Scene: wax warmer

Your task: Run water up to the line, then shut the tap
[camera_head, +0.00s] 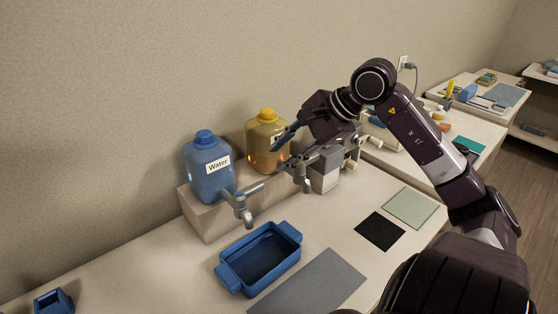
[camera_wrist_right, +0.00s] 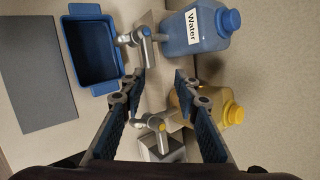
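The blue jug labelled "Water" (camera_head: 205,180) stands on a raised block, with its grey tap (camera_head: 240,205) at the front; the jug (camera_wrist_right: 205,30) and tap (camera_wrist_right: 143,34) also show in the right wrist view. A blue tray with two handles (camera_head: 226,277) sits on the table below the tap. I see no clear water stream, and I cannot make out a line or water level inside it. My right gripper (camera_head: 286,152) is open and empty, above the yellow jug's tap. In the right wrist view its fingers (camera_wrist_right: 160,76) point toward the water tap, apart from it. My left gripper is out of view.
A yellow jug (camera_head: 266,135) with its own tap (camera_wrist_right: 156,122) stands beside the water jug. A grey mat (camera_head: 312,285), a black square (camera_head: 380,231) and a pale green square (camera_head: 411,208) lie on the table. A small blue container (camera_head: 54,302) is at lower left.

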